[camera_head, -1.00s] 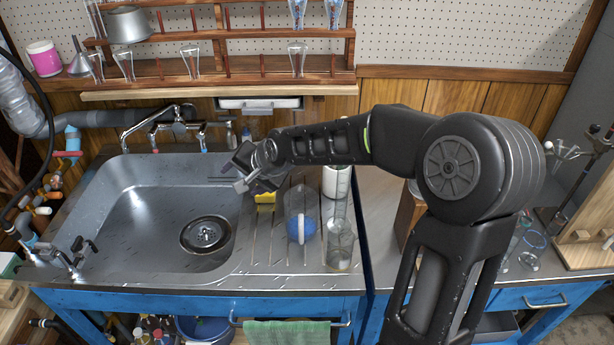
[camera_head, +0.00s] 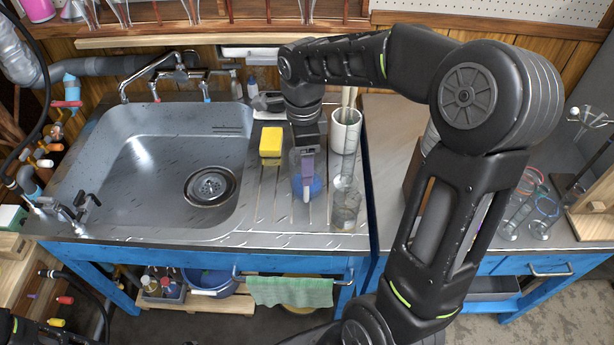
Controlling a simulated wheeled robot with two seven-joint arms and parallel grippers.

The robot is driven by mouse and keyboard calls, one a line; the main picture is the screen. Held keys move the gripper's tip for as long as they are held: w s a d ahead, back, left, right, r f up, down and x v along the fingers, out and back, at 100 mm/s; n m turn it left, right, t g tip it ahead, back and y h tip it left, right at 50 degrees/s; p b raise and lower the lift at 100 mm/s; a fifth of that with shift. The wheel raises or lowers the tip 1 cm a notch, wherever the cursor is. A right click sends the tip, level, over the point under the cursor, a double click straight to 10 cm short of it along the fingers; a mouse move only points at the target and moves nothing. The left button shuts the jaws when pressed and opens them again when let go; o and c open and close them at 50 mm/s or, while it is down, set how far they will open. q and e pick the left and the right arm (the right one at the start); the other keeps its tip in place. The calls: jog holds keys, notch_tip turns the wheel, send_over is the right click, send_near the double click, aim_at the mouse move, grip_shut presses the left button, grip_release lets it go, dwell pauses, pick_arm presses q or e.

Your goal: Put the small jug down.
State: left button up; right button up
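The small jug (camera_head: 314,187) is clear with blue in its lower part and a pale upright handle facing me. It stands upright on the ribbed drainboard (camera_head: 283,218) right of the sink. My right gripper (camera_head: 307,180) points down at the jug's near side, with its fingers at the handle. The fingers and wrist hide the jug's upper part and much of the handle. I see the fingers edge-on and cannot tell whether they are closed on the handle. My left gripper is not in view.
A yellow sponge (camera_head: 271,142) lies left of the jug. A glass beaker (camera_head: 345,212) stands close on its right, with a white pot (camera_head: 345,130) behind. The sink (camera_head: 140,160) is empty. The drainboard's front strip is clear.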

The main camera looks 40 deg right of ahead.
notch_tip(320, 180, down, 6)
jog(key=shift+f, duration=0.15)
dwell(0.3)
jog(key=shift+s+f+p, duration=0.15)
jog(key=shift+f+p, duration=0.35)
jog(key=shift+f, duration=2.1)
grip_shut()
